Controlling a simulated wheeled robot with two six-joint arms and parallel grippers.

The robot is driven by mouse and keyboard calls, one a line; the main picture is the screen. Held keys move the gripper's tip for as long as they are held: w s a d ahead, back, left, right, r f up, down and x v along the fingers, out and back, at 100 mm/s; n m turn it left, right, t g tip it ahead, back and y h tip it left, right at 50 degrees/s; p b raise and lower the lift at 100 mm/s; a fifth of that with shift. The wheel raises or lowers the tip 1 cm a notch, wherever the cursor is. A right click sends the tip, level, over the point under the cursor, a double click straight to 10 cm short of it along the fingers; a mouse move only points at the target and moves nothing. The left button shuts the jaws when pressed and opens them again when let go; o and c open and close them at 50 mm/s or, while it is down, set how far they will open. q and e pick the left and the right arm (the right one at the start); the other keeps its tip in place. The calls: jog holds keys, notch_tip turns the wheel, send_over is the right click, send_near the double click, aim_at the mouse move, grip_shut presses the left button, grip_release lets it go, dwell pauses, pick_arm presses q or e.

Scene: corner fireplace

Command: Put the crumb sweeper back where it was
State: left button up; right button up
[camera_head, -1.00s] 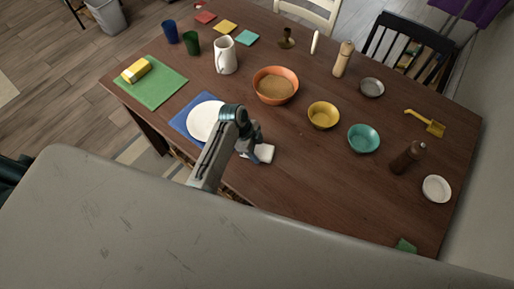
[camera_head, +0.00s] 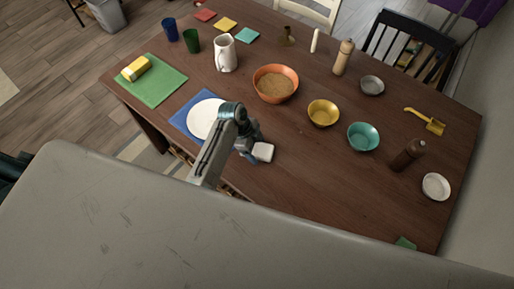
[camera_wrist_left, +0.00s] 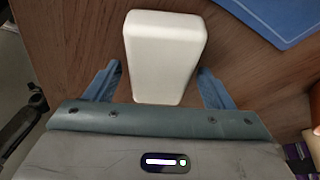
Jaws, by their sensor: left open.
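A white rounded block (camera_head: 263,152), perhaps the crumb sweeper, lies on the dark wooden table (camera_head: 300,190) near its front edge. My left gripper (camera_head: 251,154) is at this block. In the left wrist view, the white block (camera_wrist_left: 162,55) lies between the two open blue fingers of my left gripper (camera_wrist_left: 160,85), with a gap on each side. A yellow scoop-like tool with a handle (camera_head: 432,124) lies at the table's right side. I cannot tell for sure which is the crumb sweeper. My right gripper is not in view.
Close by are a blue mat (camera_head: 181,122) with a white plate (camera_head: 203,117), and an orange bowl (camera_head: 275,87). Yellow (camera_head: 323,115) and teal (camera_head: 363,139) bowls and a brown bottle (camera_head: 408,155) stand to the right. The table's front middle is clear.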

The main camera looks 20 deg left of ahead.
pick_arm(q)
jog(key=b+v, duration=0.2)
jog(key=v, duration=0.9)
jog(key=shift+r, duration=0.15)
jog(key=shift+a, duration=0.15)
jog(key=s+a+r+n+t+y, duration=0.2)
jog(key=s+a+n+y, duration=0.15)
jog(key=s+n, duration=0.65)
jog(key=s+a+r+n+t+y, duration=0.15)
jog(key=s+a+n, duration=0.35)
jog(key=s, duration=0.8)
notch_tip(320, 180, down, 34)
jog(key=a+n+g+b, duration=0.1)
jog(key=a+n+b, duration=0.1)
jog(key=b, duration=0.2)
jog(key=s+a+f+g+b, duration=0.1)
jog(key=s+f+b, duration=0.1)
jog(key=s+f, duration=1.6)
notch_tip(320, 180, down, 4)
jog(key=shift+a, duration=0.25)
